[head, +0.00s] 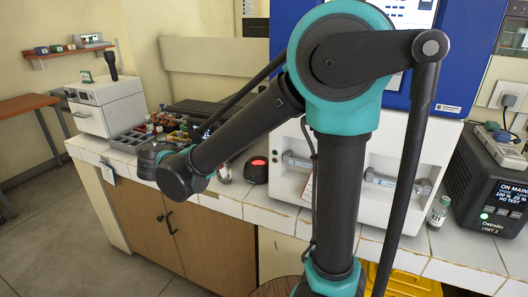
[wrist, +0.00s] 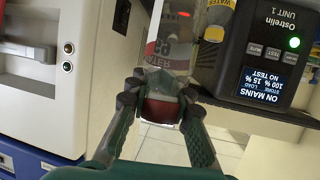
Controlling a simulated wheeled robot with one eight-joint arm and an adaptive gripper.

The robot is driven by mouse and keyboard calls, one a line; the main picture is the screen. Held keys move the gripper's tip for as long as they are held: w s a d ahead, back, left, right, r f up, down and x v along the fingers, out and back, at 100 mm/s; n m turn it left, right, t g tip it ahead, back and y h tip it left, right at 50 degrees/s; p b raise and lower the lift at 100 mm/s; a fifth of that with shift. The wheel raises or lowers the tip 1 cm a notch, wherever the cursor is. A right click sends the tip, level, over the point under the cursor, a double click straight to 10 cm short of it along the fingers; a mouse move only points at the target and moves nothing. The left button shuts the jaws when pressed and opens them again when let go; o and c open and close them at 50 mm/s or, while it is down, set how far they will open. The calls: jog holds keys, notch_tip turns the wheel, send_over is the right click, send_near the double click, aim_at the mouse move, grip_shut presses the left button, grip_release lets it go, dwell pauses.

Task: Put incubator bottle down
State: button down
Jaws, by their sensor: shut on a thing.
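In the wrist view my gripper (wrist: 160,98) is shut on the incubator bottle (wrist: 162,111). The bottle has a clear upper part with a printed label and a dark red part between the fingertips. The label is upside down in this view. White floor tiles show beyond the bottle and fingers, and I cannot tell whether the bottle touches a surface. In the head view my arm reaches down to the left over the counter (head: 232,208).
A black unit with a lit screen (wrist: 256,75) and a yellow-labelled bottle (wrist: 217,22) are close to the right of the held bottle. A white cabinet (wrist: 40,70) is at left. In the head view, a small bottle (head: 438,212) stands on the right counter, and a cluttered rack (head: 130,140) lies left.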

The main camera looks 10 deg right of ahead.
jog(key=w+d, duration=1.2)
jog(key=g+y, duration=0.2)
send_over(264, 157)
jog(key=shift+f, duration=4.15)
jog(key=c, duration=1.3)
grip_release()
jog(key=shift+c, duration=0.2)
jog(key=v, duration=1.2)
